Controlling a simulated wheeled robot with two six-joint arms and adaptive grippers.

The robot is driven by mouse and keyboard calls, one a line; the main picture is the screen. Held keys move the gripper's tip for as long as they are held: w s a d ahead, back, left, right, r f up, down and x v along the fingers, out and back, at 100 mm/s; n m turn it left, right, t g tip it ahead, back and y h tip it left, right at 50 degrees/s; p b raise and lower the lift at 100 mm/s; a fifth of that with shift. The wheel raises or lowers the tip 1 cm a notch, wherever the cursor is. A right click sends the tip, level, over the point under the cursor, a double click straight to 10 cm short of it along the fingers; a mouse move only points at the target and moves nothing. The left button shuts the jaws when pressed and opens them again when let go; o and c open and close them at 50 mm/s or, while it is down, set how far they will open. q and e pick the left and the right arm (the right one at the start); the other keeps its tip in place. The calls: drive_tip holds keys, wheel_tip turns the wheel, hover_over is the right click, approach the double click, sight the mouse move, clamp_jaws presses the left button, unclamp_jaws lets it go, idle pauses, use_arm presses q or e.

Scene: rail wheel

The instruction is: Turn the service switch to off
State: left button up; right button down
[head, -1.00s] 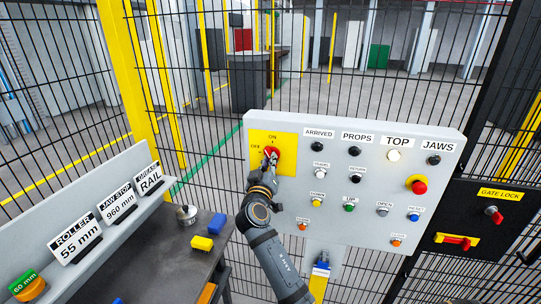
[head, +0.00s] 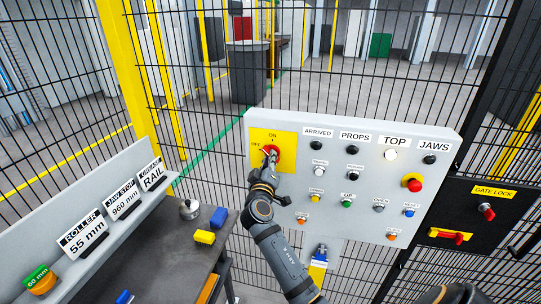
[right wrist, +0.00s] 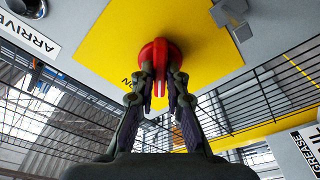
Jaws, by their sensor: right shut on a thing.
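The service switch is a red rotary knob (head: 273,151) on a yellow plate (head: 287,138) at the upper left of the grey control panel, with ON above it and OFF to its left. My right gripper (head: 269,158) reaches up to it from below and is shut on the red handle. The right wrist view shows both fingers (right wrist: 160,84) on either side of the red handle (right wrist: 159,57), against the yellow plate. The fingers hide part of the handle, so its exact angle is hard to tell in the head view. My left gripper is not in view.
The panel (head: 330,215) carries several lamps and buttons, including a red emergency button (head: 415,185). A gate lock (head: 487,212) is at the right. A table (head: 150,260) with blue and yellow blocks stands at left. Mesh fence stands behind.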

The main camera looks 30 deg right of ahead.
drive_tip(key=shift+n+p, duration=0.4)
drive_tip(key=shift+p, duration=0.15)
drive_tip(key=shift+n+p, duration=0.3)
drive_tip(key=shift+n, duration=0.3)
drive_tip(key=shift+f+n+y, duration=0.15)
drive_tip(key=shift+n+y, duration=0.25)
drive_tip(key=shift+n, duration=1)
drive_tip(key=n, duration=0.4)
drive_tip(key=c, duration=1.2)
unclamp_jaws()
drive_tip(key=v, duration=0.4)
drive_tip(key=r+v, duration=0.1)
drive_tip(key=v, duration=0.2)
drive_tip(key=shift+w+a, duration=0.25)
drive_tip(key=shift+a, duration=0.15)
